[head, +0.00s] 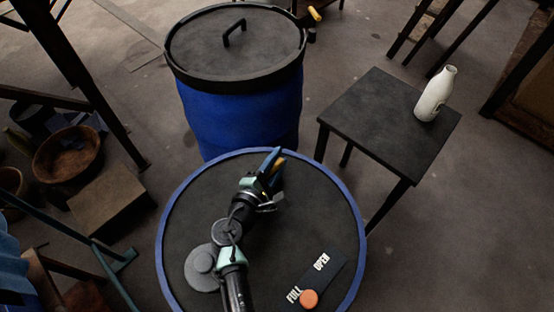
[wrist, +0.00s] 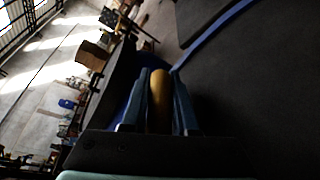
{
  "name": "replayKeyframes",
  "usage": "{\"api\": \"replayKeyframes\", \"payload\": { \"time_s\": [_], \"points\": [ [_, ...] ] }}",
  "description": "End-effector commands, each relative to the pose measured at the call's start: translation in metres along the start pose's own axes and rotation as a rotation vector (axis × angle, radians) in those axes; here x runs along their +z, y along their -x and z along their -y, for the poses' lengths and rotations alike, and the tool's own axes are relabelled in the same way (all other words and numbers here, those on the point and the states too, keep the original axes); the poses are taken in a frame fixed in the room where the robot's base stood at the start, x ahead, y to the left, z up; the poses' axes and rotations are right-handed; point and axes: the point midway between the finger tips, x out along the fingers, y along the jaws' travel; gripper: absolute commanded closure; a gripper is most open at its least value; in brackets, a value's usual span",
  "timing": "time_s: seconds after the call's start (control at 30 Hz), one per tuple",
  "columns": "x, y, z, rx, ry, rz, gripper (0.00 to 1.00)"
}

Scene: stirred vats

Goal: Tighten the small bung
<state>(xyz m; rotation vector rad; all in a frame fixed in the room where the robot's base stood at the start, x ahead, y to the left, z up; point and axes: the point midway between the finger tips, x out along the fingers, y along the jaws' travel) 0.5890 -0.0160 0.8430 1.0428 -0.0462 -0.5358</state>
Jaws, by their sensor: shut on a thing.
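My gripper (head: 275,166) is over the far part of the round dark lid (head: 310,205) with a blue rim, on the near drum. Its blue fingers are shut on a narrow yellow-brown piece (head: 280,164), probably the grip of the small bung. In the wrist view the piece (wrist: 160,98) stands between both fingers (wrist: 158,105). The fingers and wrist hide its foot, so I cannot tell how it sits in the lid. A larger grey round cap (head: 200,268) lies at the lid's left, partly behind my arm.
A dark plate marked FULL and OPEN (head: 325,272), with an orange knob (head: 309,298), is on the lid's near right. A blue drum (head: 240,112) with a handled lid stands just behind. A dark stool (head: 375,115) holding a white bottle (head: 436,93) stands at the right.

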Motion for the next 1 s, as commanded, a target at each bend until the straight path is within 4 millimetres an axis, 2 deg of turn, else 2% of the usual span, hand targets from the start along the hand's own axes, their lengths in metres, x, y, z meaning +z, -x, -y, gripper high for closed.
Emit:
{"api": "replayKeyframes", "payload": {
  "time_s": [0.07, 0.1, 0.27, 0.63, 0.77, 1.0],
  "points": [
    [0.000, 0.000, 0.000, 0.000, -0.003, 0.001, 1.00],
    [0.000, 0.000, 0.000, 0.000, -0.003, 0.000, 0.71],
    [0.000, 0.000, 0.000, 0.000, -0.003, 0.000, 0.43],
    [0.004, 0.001, -0.006, 0.000, -0.004, -0.001, 0.43],
    [0.015, 0.006, -0.023, 0.002, -0.005, 0.000, 0.43],
    [0.039, 0.016, -0.065, 0.008, -0.006, 0.001, 0.43]
  ]
}}
